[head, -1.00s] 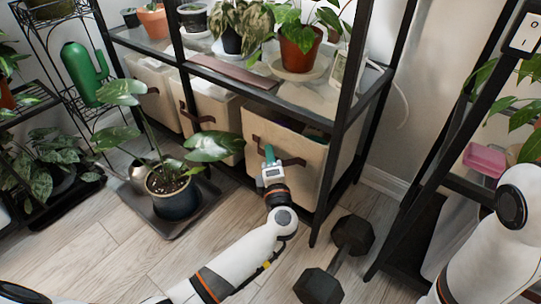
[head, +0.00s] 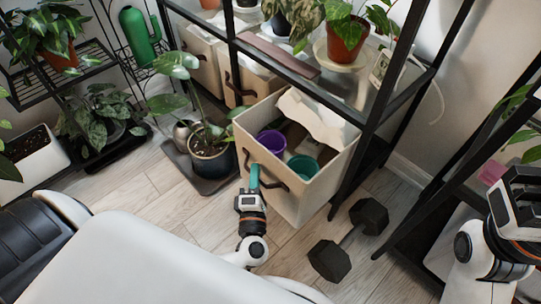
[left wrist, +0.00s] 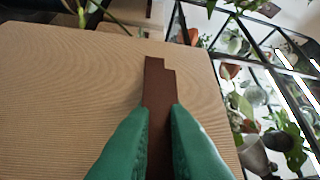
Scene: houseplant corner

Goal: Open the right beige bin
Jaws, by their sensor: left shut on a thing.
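The right beige bin (head: 312,202) is pulled well out of the shelf, its top open. A purple pot (head: 271,143), a teal pot (head: 303,167) and white crumpled material (head: 315,118) show inside it. My left gripper (head: 254,178) is at the bin's front face. Its green fingers (left wrist: 160,135) are shut on the brown strap handle (left wrist: 157,85), which runs between them in the left wrist view. The fingers hide part of the handle. My right gripper (head: 515,200) is at the right edge, away from the bin; its fingers are not clear.
A dark dumbbell (head: 348,240) lies on the floor right of the bin. A potted plant (head: 210,160) stands on a dark tray left of it. Black shelf posts (head: 375,110) rise behind. Other beige bins (head: 205,62) sit further left. Some wood floor in front is clear.

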